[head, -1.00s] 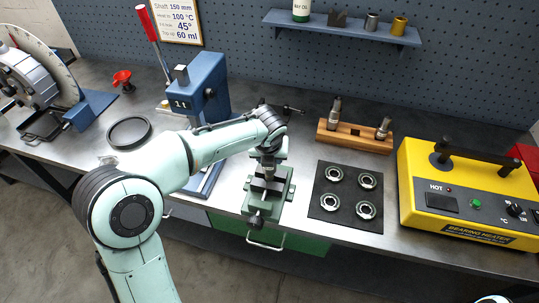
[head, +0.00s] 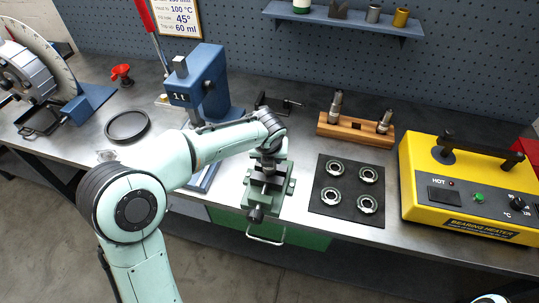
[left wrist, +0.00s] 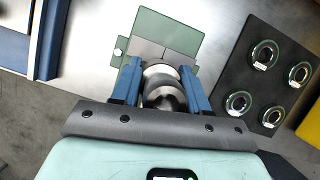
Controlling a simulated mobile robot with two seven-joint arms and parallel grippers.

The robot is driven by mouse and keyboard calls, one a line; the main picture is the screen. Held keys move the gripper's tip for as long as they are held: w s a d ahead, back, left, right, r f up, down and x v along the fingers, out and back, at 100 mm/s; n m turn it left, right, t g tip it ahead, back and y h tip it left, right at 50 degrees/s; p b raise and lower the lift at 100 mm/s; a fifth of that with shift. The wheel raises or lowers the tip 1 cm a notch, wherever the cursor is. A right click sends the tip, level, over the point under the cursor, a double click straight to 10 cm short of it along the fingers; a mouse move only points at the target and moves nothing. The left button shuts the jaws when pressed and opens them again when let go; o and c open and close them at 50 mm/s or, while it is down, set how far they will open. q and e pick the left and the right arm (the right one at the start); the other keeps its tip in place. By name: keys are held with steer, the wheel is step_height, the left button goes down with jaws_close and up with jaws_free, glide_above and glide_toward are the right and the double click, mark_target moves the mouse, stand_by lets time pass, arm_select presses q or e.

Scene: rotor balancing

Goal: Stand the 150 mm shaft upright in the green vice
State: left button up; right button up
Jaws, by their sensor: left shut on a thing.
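The green vice (head: 287,187) stands at the bench's front edge in the head view. Its green body (left wrist: 178,28) also shows beyond the fingers in the left wrist view. My left gripper (left wrist: 163,92) is shut on a shiny round metal shaft (left wrist: 163,74), which I see nearly end-on between the two blue fingers. In the head view the gripper (head: 268,152) is right over the vice, and the arm hides most of the shaft. I cannot tell whether the shaft's lower end touches the vice or is between its jaws. My right gripper is not in view.
A black mat (head: 346,190) with several bearing rings lies just right of the vice. A wooden rack (head: 355,132) with metal parts stands behind it. A yellow bearing heater (head: 470,190) is at the right, a blue press (head: 205,85) at the left, behind my arm.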

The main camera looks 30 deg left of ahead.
arm_select(q)
steer(key=shift+f, duration=0.15)
steer(key=o, duration=1.3)
steer(key=shift+f, duration=0.15)
steer(key=shift+c, duration=0.4)
